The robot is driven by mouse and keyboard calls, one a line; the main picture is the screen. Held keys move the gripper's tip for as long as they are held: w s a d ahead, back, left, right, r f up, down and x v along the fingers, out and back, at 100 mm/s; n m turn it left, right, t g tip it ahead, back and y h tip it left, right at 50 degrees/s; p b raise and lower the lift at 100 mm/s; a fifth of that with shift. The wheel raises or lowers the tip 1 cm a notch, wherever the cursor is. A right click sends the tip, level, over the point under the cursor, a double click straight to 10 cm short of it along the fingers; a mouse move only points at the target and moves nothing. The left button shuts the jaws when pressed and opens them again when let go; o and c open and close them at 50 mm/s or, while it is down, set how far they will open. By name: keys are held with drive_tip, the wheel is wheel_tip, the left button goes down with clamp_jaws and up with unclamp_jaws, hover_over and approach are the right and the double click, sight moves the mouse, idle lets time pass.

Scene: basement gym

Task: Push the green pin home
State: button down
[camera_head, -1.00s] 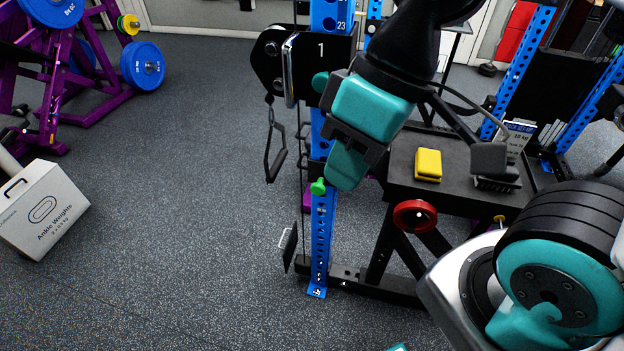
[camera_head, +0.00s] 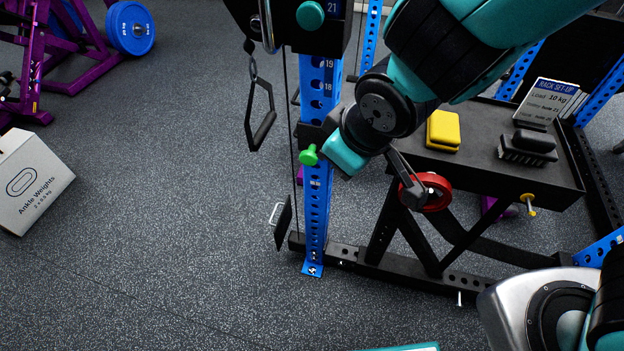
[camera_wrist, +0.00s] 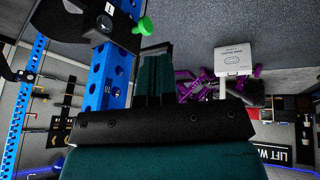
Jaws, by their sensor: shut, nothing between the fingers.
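The green pin (camera_head: 309,154) has a round knob head and sticks out from the black block on the blue rack upright (camera_head: 316,215). In the wrist view the green pin (camera_wrist: 144,26) shows beside the blue upright (camera_wrist: 104,78), with a short green neck behind its head. My gripper (camera_head: 343,156) is shut and empty, its teal end just right of the pin in the head view. In the wrist view my gripper's fingertips (camera_wrist: 156,50) are close together, just below the pin head. I cannot tell whether they touch it. How deep the pin sits is hidden.
A black shelf (camera_head: 485,168) at right holds a yellow block (camera_head: 443,130), a black brush (camera_head: 527,147) and a set-up card (camera_head: 547,101). A cable handle (camera_head: 262,115) hangs left of the upright.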

sight(312, 155)
drive_tip(key=shift+w+a+f+n+t+b, duration=0.1)
drive_tip(key=shift+w+a+f+n+t, duration=0.55)
drive_tip(key=shift+w+f, duration=1.5)
drive_tip(key=shift+w+a+f+n+t+b, duration=0.15)
drive_tip(key=shift+w+a+f+n, duration=0.25)
drive_tip(key=shift+w+a+f, duration=1.65)
drive_tip(key=shift+w+d+f+n+t+b, duration=0.1)
drive_tip(key=shift+w+d+f+n+t, duration=0.35)
drive_tip(key=shift+w+f, duration=1.8)
drive_tip(key=shift+s+a+f, duration=0.1)
drive_tip(key=shift+s+f, duration=0.8)
drive_tip(key=shift+f, duration=0.1)
drive_tip(key=shift+w+d, duration=0.25)
drive_tip(key=shift+w, duration=0.4)
drive_tip(key=shift+w+d, duration=0.2)
drive_tip(key=shift+w, duration=0.4)
